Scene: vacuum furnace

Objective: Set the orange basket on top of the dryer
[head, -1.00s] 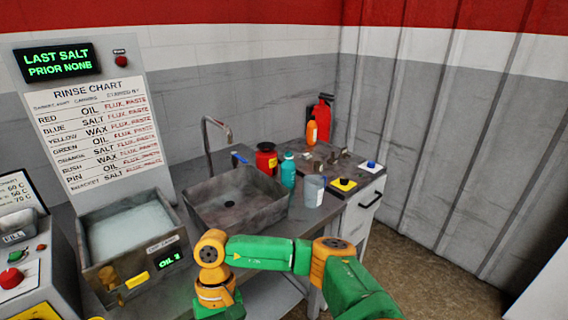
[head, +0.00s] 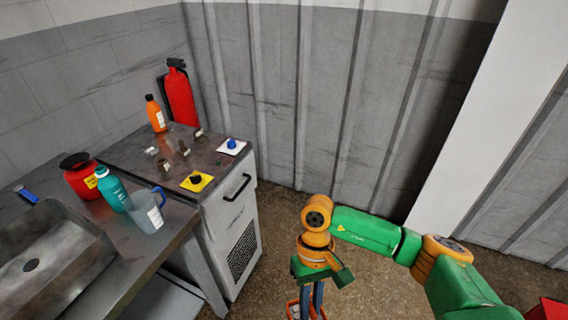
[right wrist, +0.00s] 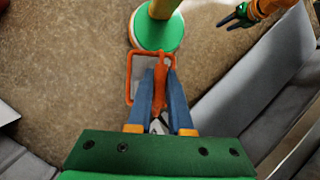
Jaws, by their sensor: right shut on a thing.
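My right gripper (head: 311,300) hangs low over the floor at the lower middle of the head view. In the right wrist view its blue fingers (right wrist: 160,88) are shut on an orange wire part of the orange basket (right wrist: 129,75). A bit of the basket's orange frame also shows at the bottom edge of the head view (head: 293,308); the rest is cut off. A dark blue gripper, which looks like my left one (right wrist: 236,18), is small at the top right of the wrist view. I cannot pick out the dryer for certain.
A white cabinet (head: 218,232) with a vent and black handle stands left of my right gripper. Its top holds an orange bottle (head: 155,114), pads and small metal pieces. A teal bottle (head: 110,189) and blue jug (head: 147,214) stand beside the sink (head: 75,262). Floor lies around the gripper.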

